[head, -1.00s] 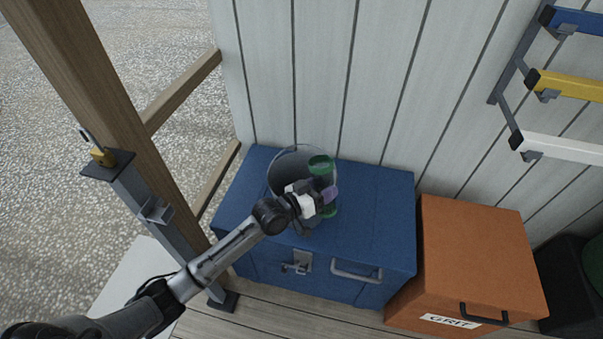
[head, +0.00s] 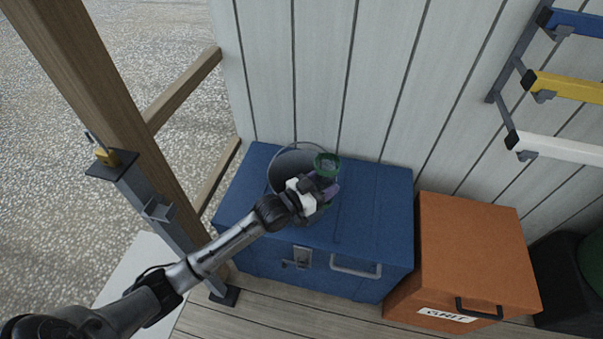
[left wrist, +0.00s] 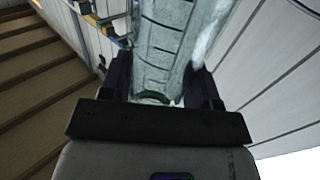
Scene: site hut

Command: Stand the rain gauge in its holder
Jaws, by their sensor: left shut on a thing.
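The rain gauge is a clear tube with a green rim (head: 327,162). My left gripper (head: 324,188) is shut on it and holds it above the blue chest, in front of a grey bucket. Its round mouth faces up toward the head camera; its lower end is hidden behind the gripper. In the left wrist view the clear, marked tube (left wrist: 163,45) stands between the two fingers. A grey bracket (head: 157,209) on the grey post at the left looks like the holder; it appears empty. My right gripper is not in view.
The grey bucket (head: 290,170) stands on the blue chest (head: 375,210). An orange grit box (head: 475,250) is at the right. A wooden upright (head: 100,75) stands behind the post. Coloured levels hang on the wall.

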